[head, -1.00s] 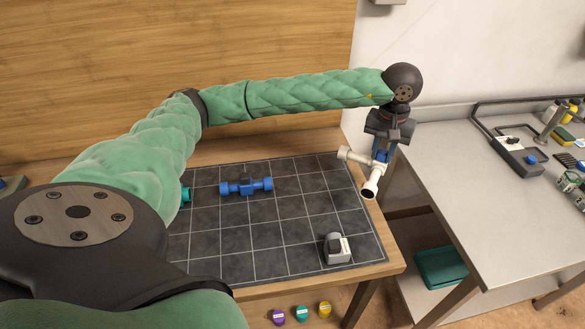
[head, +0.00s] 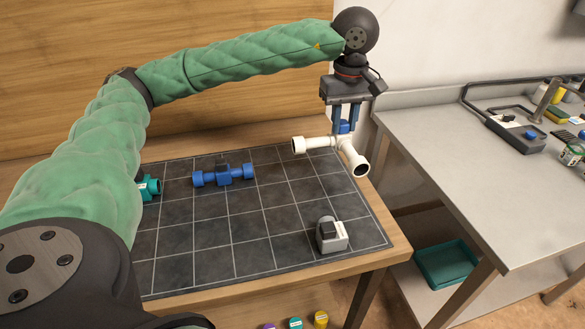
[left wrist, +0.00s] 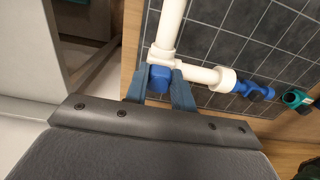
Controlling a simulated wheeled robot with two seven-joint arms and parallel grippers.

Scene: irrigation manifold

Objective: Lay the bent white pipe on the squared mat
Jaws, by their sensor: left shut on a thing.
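The bent white pipe (head: 352,155) is in the grip of my left gripper (head: 345,128), which is shut on it near its elbow. In the head view it hangs over the far right corner of the dark squared mat (head: 270,226), with one arm pointing left and the other towards the front. A blue piece sits between the fingers at the elbow. The left wrist view shows the white pipe (left wrist: 205,75) and the blue piece (left wrist: 159,78) between the fingers. The gap between pipe and mat is hard to judge. My right gripper is not in view.
On the mat lie a blue valve (head: 224,175), a teal fitting (head: 149,188) at the left and a grey-white block (head: 331,234) near the front right. The mat's middle is clear. A grey bench (head: 460,160) stands to the right, with a teal bin (head: 445,262) below.

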